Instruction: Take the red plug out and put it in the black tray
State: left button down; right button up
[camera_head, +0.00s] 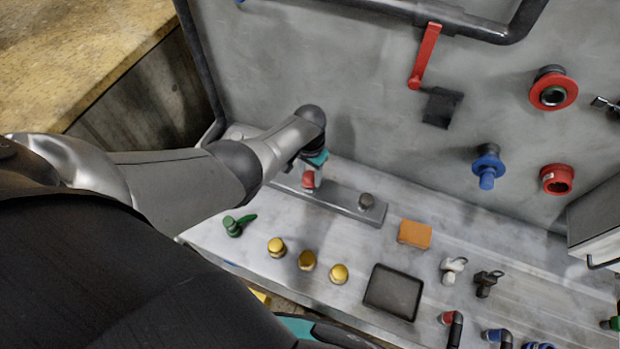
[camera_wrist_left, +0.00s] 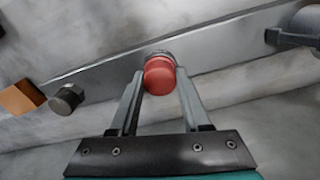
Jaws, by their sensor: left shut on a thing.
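The red plug (camera_head: 309,180) stands at the left part of a raised grey metal strip on the bench. In the left wrist view the red plug (camera_wrist_left: 160,76) sits between the fingertips, with a grey metal collar behind it against the strip. My left gripper (camera_wrist_left: 160,85) is shut on the red plug. The black tray (camera_head: 393,292) lies flat and empty on the bench, to the right and nearer.
A dark knob (camera_head: 366,201) stands on the same strip. An orange block (camera_head: 414,234), several yellow knobs (camera_head: 307,260) and a green part (camera_head: 236,226) lie around the bench. A red lever (camera_head: 425,57) and a blue fitting (camera_head: 488,166) stick out from the back wall.

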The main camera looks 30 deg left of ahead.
pick_arm(q)
jog(key=shift+c, duration=1.4)
grip_release()
jog(key=shift+c, duration=0.4)
jog(key=m, duration=0.4)
jog(key=m+b, duration=0.1)
jog(key=m, duration=1)
jog(key=shift+b, duration=0.3)
jog(key=m, duration=0.5)
jog(key=shift+m+b, duration=0.3)
jog(key=shift+b, duration=0.1)
jog(key=shift+c, duration=0.4)
